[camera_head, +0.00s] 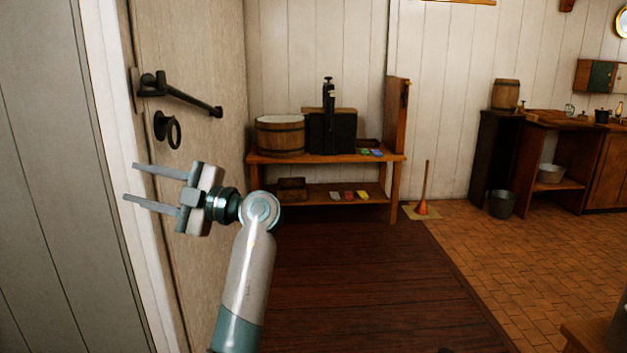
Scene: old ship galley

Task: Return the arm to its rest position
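My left gripper (130,181) is open, with its two grey fingers apart and pointing left. Nothing is between the fingers. My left arm (248,275) rises from the bottom of the view, bends at a round joint and holds the gripper raised in front of the pale door (205,50). The gripper appears below the door's black lever handle (180,94) and black ring (168,130). Its fingertips overlap the white door frame in the picture; I cannot tell whether they touch it. My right gripper is not in view.
A wooden bench (325,159) with a tub (280,135) and a dark press-like device (331,125) stands by the back wall. The dark floor (350,290) right of my arm is clear.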

